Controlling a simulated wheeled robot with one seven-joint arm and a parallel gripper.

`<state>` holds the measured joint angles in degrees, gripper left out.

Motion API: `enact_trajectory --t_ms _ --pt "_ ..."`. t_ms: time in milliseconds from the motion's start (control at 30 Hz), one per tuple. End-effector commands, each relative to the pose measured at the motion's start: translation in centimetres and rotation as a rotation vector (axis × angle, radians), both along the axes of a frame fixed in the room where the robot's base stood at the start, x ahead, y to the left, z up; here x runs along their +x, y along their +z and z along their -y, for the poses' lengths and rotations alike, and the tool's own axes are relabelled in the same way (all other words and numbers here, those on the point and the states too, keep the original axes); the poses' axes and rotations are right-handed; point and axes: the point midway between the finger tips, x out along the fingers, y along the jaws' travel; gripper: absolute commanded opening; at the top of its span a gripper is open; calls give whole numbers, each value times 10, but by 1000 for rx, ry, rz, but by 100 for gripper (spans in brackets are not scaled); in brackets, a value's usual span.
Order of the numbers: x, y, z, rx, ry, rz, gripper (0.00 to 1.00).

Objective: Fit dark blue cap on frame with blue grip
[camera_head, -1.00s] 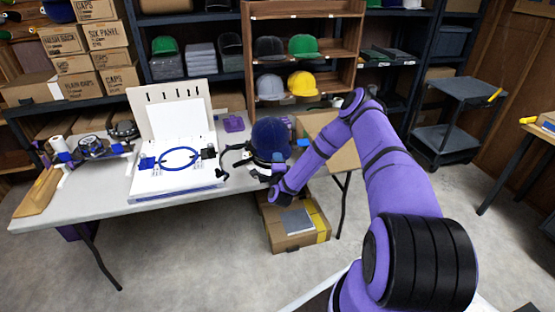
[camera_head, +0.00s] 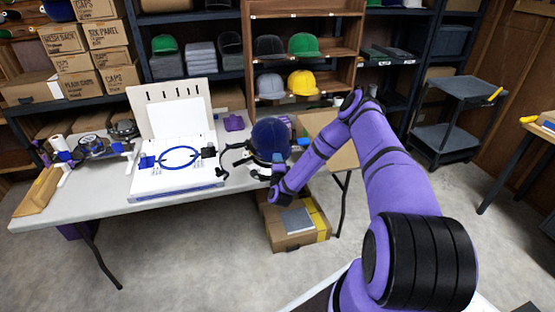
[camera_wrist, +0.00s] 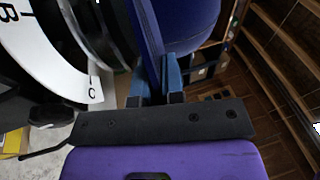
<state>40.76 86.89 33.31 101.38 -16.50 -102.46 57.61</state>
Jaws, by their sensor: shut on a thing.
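The dark blue cap (camera_head: 271,136) is at the right end of the table, at a black and white round frame (camera_head: 256,168). A small blue part (camera_head: 302,142), possibly the grip, shows right of the cap. In the wrist view my gripper (camera_wrist: 157,82) is shut on the edge of the dark blue cap (camera_wrist: 190,18), apparently its brim. The frame's white lettered ring (camera_wrist: 58,62) and black drum (camera_wrist: 103,30) are close to its left. I cannot tell how far the cap sits over the frame.
A white board with a blue oval hoop (camera_head: 180,158) lies on the table left of the cap. Another device with blue parts (camera_head: 90,145) stands farther left.

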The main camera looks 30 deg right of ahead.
Motion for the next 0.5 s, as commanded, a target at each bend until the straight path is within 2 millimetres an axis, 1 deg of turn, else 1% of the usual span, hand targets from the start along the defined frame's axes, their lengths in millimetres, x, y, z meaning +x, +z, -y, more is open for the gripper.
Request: enact_trajectory --t_ms 500 --pt "2 -13 0 0 0 0 0"
